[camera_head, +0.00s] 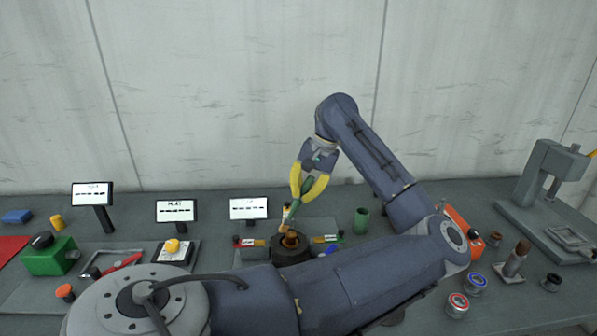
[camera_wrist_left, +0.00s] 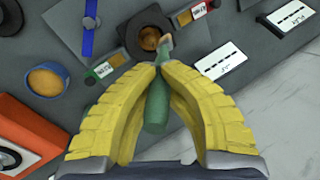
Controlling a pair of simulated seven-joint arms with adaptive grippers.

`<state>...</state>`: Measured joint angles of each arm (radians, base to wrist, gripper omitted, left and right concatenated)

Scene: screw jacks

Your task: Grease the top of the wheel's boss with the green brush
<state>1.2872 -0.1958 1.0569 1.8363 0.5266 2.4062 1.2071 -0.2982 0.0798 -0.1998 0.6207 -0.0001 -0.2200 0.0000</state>
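The green brush (camera_wrist_left: 157,103) is held between the yellow fingers of my left gripper (camera_head: 309,187), which is shut on its handle. The handle also shows in the head view between the fingers. The pale brush tip (camera_wrist_left: 166,43) points down at the brown boss (camera_head: 291,239), which sits in a dark collar (camera_head: 294,255). In the left wrist view the tip overlaps the edge of the boss (camera_wrist_left: 149,38); I cannot tell whether they touch. My own left arm hides the area in front of the collar. My right gripper is not in view.
A green cup (camera_head: 361,220) stands right of the collar. Tags with red and green ends flank the collar. Three white sign cards (camera_head: 248,208) stand behind and left. An orange box (camera_head: 463,231), tins (camera_head: 457,304) and a grey press (camera_head: 548,190) are at right.

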